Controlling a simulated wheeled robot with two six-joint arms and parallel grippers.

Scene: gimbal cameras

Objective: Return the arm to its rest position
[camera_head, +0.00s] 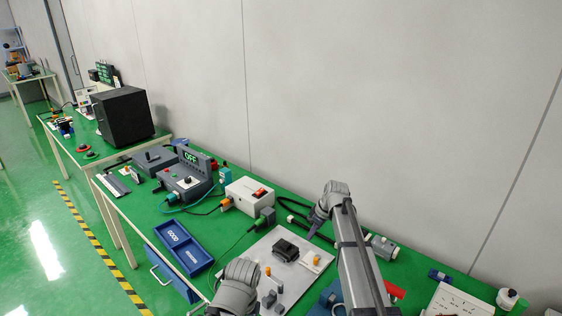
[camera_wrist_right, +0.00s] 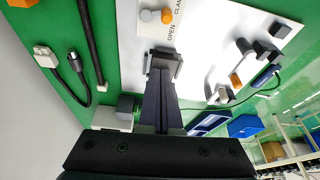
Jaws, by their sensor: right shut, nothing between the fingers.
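My right arm (camera_head: 358,255) rises from the lower right of the head view and bends at a grey joint near the wall. Its gripper (camera_head: 313,231) points down beside the back edge of a white plate (camera_head: 268,247). In the right wrist view the gripper (camera_wrist_right: 163,62) is shut and empty, with the white plate behind its tips. A rounded grey part of my left arm (camera_head: 237,287) shows at the bottom of the head view. My left gripper is out of sight.
A black block (camera_head: 285,247) sits on the plate. A white box with a red switch (camera_head: 250,195), a blue tray (camera_head: 184,246) and a grey OFF device (camera_head: 187,183) stand to the left. Cables lie behind the plate. A grey cylinder (camera_head: 381,247) lies right of the arm.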

